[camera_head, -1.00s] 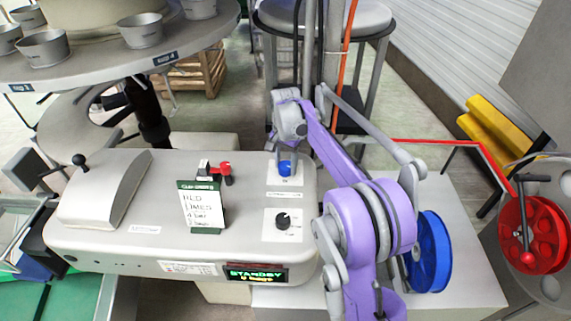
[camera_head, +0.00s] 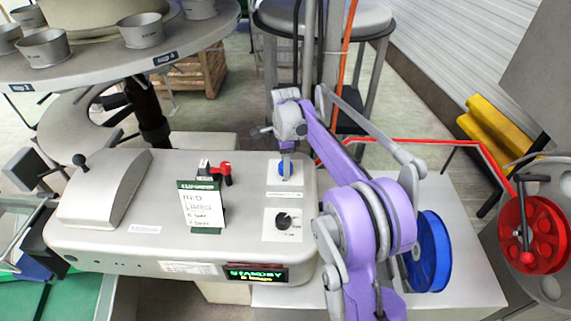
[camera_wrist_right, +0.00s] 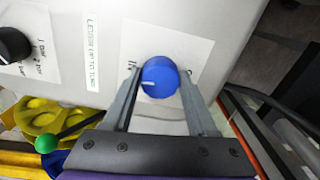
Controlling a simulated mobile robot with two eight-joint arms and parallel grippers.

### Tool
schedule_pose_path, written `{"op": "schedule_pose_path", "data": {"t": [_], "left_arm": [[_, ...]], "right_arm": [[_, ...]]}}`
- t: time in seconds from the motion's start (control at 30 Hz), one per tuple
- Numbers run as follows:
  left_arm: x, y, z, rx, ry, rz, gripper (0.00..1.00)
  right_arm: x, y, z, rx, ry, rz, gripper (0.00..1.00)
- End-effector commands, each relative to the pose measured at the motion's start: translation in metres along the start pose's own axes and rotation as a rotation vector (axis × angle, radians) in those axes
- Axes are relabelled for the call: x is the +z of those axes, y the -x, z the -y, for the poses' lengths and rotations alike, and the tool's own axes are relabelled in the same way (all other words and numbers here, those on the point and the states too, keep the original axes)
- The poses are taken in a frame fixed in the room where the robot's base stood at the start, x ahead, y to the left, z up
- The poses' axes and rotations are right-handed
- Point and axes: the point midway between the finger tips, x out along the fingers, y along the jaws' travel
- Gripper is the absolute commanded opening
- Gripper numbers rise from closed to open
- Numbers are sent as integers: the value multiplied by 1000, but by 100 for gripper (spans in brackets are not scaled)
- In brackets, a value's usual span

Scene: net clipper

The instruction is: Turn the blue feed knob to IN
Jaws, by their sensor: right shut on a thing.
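The blue feed knob (camera_head: 285,169) sits on a white label plate at the right end of the grey machine top (camera_head: 255,190). In the right wrist view the blue knob (camera_wrist_right: 160,76) shows a short white pointer mark toward its left side. My right gripper (camera_head: 286,158) reaches down onto the knob from above. Its two fingers (camera_wrist_right: 160,85) stand on either side of the knob, shut on it. The lettering on the label plate is too blurred to read, so I cannot tell which setting the mark faces. My left gripper is not in view.
A black knob (camera_head: 284,220) sits nearer on the same machine. A note card (camera_head: 200,207) stands beside a red clamp-like part (camera_head: 222,172). A green display (camera_head: 257,274) reads STANDBY. A blue reel (camera_head: 428,252) and a red reel (camera_head: 533,235) stand to the right.

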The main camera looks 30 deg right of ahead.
Motion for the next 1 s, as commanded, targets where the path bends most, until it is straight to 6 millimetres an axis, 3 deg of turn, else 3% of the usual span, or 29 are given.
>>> {"op": "schedule_pose_path", "data": {"t": [0.33,0.87,0.9,1.0], "left_arm": [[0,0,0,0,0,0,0],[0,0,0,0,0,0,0],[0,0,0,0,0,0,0],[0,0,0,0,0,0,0]], "right_arm": [[0,0,0,0,-134,0,2],[0,0,0,0,-156,0,2],[0,0,0,0,-156,0,63],[0,0,0,0,-156,0,81]]}}
